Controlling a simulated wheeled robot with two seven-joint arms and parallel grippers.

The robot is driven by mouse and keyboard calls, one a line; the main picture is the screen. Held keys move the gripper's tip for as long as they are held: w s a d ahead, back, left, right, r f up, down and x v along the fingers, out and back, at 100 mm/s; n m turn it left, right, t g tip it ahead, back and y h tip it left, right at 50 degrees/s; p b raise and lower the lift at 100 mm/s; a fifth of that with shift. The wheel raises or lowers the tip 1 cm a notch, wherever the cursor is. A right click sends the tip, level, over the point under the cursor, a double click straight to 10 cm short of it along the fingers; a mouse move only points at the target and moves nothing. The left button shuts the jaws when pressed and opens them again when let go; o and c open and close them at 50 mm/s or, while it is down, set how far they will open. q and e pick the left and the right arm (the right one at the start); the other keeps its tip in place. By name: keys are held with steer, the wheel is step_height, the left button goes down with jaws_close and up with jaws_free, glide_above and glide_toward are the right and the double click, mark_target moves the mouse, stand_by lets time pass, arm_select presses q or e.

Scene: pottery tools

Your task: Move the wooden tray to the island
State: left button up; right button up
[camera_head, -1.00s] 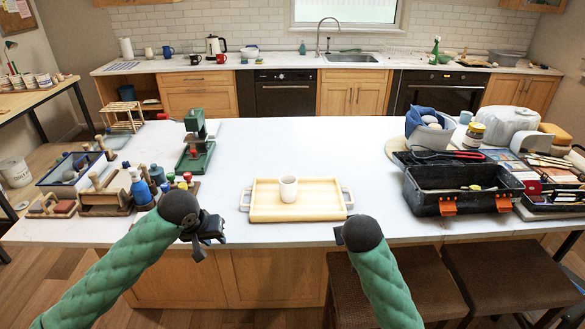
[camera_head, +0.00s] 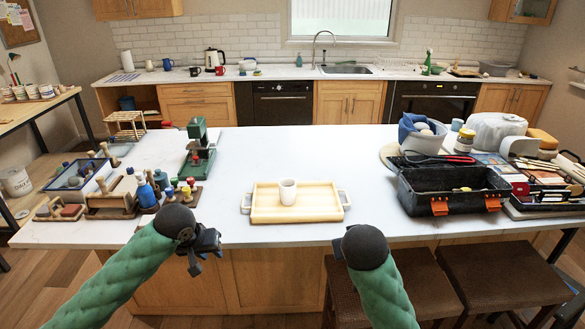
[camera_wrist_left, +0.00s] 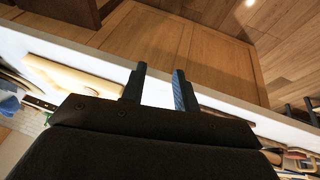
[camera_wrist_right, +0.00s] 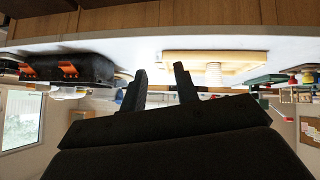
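The light wooden tray (camera_head: 262,212) lies flat on the white island top near its front edge, with grey handles at both ends and a white cup (camera_head: 288,192) standing on it. The tray also shows in the left wrist view (camera_wrist_left: 70,76) and the right wrist view (camera_wrist_right: 190,57). My left gripper (camera_head: 197,266) hangs in front of the island edge, left of the tray; its fingers are apart and empty in the left wrist view (camera_wrist_left: 157,78). My right gripper is mostly hidden behind its wrist in the head view; its fingers are apart and empty in the right wrist view (camera_wrist_right: 160,74).
A black toolbox (camera_head: 455,190) stands right of the tray. Bottles (camera_head: 146,192) and tool racks crowd the left end, with a green device (camera_head: 199,150) behind. The island top behind the tray is clear. Brown stools (camera_head: 505,270) stand at the front right.

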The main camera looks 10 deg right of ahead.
steer(key=shift+v, duration=1.5)
arm_select(q)
steer(key=shift+w+f, duration=0.1)
arm_select(e)
steer(key=shift+w, duration=0.1)
